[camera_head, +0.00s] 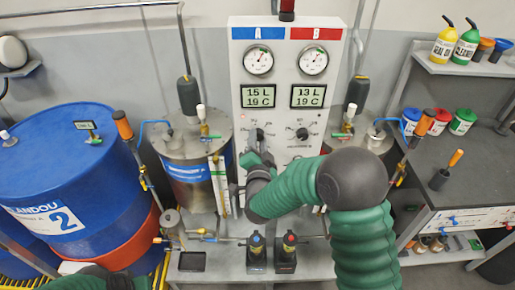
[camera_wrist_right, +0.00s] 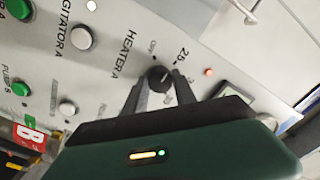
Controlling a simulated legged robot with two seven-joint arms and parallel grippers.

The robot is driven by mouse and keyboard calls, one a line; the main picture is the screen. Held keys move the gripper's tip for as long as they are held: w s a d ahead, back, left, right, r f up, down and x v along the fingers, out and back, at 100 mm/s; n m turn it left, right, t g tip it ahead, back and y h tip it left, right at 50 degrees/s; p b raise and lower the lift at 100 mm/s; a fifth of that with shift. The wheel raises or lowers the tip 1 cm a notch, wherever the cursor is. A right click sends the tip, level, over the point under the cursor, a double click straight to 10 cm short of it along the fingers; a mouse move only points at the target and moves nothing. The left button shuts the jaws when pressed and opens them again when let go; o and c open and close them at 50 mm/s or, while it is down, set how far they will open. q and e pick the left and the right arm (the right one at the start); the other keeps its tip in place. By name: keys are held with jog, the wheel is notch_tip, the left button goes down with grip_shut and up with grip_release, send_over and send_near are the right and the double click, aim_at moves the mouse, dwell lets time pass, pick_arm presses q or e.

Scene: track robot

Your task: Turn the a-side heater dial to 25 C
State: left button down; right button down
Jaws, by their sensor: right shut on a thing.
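The heater A dial (camera_wrist_right: 160,79) is a dark round knob on the pale panel, with "HEATER A", "OFF" and "25" printed around it in the right wrist view. My right gripper (camera_wrist_right: 159,88) is shut on it, one finger on each side. Which mark the dial points at is hard to tell. In the head view the right gripper (camera_head: 258,150) reaches the left dial, below the A display (camera_head: 260,96), which reads 15 L and 19 C, and hides much of that dial. Part of my left arm shows at the bottom left; its gripper is not visible.
The B dial (camera_head: 302,133) is right of my right gripper, below the B display (camera_head: 308,96). A steel tank (camera_head: 195,150) and a blue drum (camera_head: 62,165) stand left. A shelf with bottles (camera_head: 445,42) is at right.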

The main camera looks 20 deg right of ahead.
jog(key=shift+f+m+b, duration=0.2)
jog(key=shift+m+b, duration=0.85)
jog(key=shift+m, duration=0.15)
jog(key=c, duration=1.3)
grip_release()
jog(key=shift+o, duration=1.4)
jog(key=shift+s+d+r, duration=0.1)
